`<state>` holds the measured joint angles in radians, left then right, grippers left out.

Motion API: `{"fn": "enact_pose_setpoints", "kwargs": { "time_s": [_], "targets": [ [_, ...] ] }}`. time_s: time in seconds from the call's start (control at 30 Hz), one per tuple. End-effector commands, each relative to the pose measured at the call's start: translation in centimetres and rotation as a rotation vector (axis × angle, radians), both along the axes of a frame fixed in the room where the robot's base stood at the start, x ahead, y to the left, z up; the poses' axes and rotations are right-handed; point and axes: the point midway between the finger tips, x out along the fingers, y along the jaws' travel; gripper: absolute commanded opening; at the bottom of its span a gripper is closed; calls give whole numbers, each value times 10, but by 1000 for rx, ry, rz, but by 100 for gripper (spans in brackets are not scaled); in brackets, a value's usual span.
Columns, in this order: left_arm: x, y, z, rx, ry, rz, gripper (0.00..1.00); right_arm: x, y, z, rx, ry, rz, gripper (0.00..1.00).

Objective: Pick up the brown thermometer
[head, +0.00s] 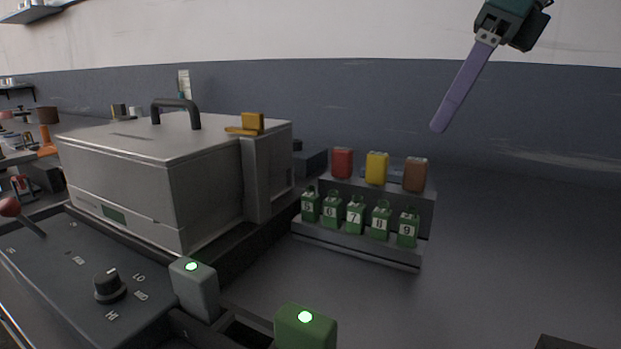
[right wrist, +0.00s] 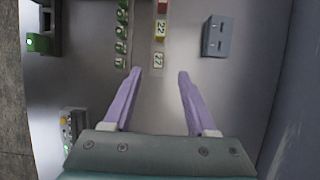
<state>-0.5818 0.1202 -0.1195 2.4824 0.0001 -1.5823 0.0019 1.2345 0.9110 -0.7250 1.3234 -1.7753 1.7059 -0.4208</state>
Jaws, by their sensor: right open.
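The brown thermometer (head: 415,174) stands upright at the right end of the rear row on a dark stepped rack (head: 360,256), beside a yellow one (head: 376,168) and a red one (head: 342,162). My right gripper (head: 438,127) is above the rack in the head view, apart from it. In the right wrist view its two purple fingers (right wrist: 160,73) are spread with nothing between them. My left gripper is not in view.
Several numbered green tags (head: 355,215) stand on the rack's front step. A steel lidded box (head: 150,165) with a black handle is to the left. A grey double-slotted box (right wrist: 216,36) shows in the right wrist view. The counter right of the rack is clear.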

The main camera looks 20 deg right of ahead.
Motion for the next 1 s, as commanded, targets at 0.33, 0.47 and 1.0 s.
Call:
{"fn": "enact_pose_setpoints", "kwargs": {
  "time_s": [0.33, 0.47, 1.0],
  "targets": [
    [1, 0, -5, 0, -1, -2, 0, 13, 15, -48, 5, 3, 3, 57],
    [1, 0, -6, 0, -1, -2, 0, 19, 20, -66, 5, 0, 4, 57],
    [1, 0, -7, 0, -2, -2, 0, 22, 22, -75, 3, -2, 3, 35]
  ]
}}
